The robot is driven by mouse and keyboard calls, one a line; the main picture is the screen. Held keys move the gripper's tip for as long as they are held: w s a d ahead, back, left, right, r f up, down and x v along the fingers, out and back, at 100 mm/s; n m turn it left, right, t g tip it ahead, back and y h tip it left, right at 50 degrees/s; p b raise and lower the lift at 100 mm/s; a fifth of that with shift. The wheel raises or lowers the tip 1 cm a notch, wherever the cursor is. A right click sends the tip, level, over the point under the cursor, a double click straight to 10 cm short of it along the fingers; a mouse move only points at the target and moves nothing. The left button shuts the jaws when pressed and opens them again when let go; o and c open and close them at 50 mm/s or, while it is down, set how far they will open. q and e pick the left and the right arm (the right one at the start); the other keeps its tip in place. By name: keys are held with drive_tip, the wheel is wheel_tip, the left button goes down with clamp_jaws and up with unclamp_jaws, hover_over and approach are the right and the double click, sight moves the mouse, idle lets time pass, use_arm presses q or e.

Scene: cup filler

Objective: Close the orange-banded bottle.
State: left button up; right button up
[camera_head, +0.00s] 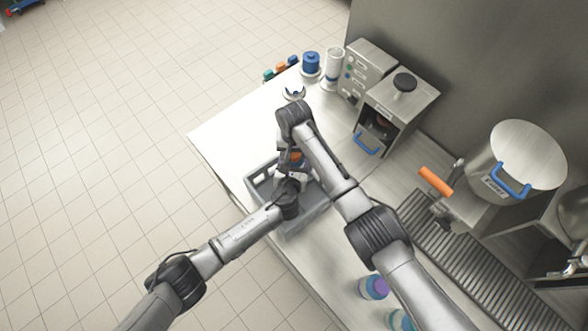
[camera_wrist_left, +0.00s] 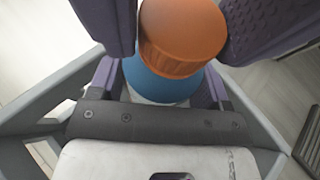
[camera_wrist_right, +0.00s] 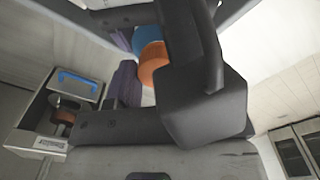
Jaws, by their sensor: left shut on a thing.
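The orange cap (camera_wrist_left: 183,38) sits above a rounded blue part (camera_wrist_left: 160,84) of the bottle in the left wrist view. I cannot tell whether it is seated. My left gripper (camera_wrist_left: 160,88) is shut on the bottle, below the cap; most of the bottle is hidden. My right gripper (camera_wrist_right: 150,82) has its fingers on either side of the orange cap, which also shows in the right wrist view (camera_wrist_right: 153,68). I cannot tell whether they press on it. In the head view, orange (camera_head: 296,155) shows between my arms, over the crate.
A grey crate (camera_head: 312,217) stands under the grippers. A purple-capped bottle (camera_head: 374,287) and a teal-capped one (camera_head: 400,320) stand near the front. Small caps (camera_head: 281,67), a blue container (camera_head: 311,62) and machines (camera_head: 398,105) stand at the back. A steel pot (camera_head: 515,160) is right.

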drive_tip(key=c, duration=0.6)
drive_tip(key=shift+o, duration=0.2)
drive_tip(key=shift+m, duration=0.9)
drive_tip(key=o, duration=1.1)
drive_tip(key=shift+r, duration=0.1)
wheel_tip(320, 180, up, 12)
use_arm(q)
drive_tip(key=o, duration=1.8)
